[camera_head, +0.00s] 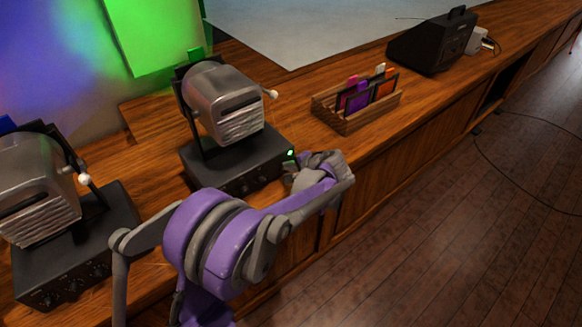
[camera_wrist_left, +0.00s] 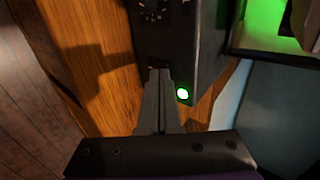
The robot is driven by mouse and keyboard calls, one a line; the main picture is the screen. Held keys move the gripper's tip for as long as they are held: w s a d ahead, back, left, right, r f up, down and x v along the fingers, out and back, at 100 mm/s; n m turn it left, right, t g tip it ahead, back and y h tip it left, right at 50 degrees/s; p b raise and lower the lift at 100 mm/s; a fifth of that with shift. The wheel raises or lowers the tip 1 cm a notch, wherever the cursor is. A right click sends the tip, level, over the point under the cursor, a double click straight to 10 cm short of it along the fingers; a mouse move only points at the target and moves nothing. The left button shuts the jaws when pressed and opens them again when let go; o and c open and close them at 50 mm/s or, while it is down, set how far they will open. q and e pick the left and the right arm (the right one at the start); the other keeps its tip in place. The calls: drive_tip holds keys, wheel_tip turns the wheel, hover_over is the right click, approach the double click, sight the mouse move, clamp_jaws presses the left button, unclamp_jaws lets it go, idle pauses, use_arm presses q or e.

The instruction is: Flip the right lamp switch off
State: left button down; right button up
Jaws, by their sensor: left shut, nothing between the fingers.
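The right lamp (camera_head: 224,103) has a silver tilted head on a black base (camera_head: 215,172). A small green light glows at the right end of its front face (camera_head: 291,153). My left gripper (camera_head: 292,176) is at that front right corner. In the left wrist view the fingers (camera_wrist_left: 160,74) are shut and empty, with their tips against or just in front of the base's front face (camera_wrist_left: 172,45). The green light (camera_wrist_left: 183,94) shows beside them. The switch is not clearly visible; the fingers may cover it. I cannot tell if they touch it. My right gripper is out of view.
A second silver lamp (camera_head: 38,190) stands to the left on the wooden desk. A slatted wooden holder (camera_head: 345,120) with coloured cards sits to the right. A black box (camera_head: 430,42) is farther back.

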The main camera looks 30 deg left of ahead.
use_arm(q)
drive_tip(key=shift+w+a+r, duration=0.15)
drive_tip(key=shift+w+a, duration=0.05)
drive_tip(key=shift+a, duration=0.3)
drive_tip(key=shift+r, duration=0.1)
drive_tip(key=shift+r+p, duration=0.5)
drive_tip(key=shift+r, duration=0.25)
drive_tip(key=shift+d, duration=0.15)
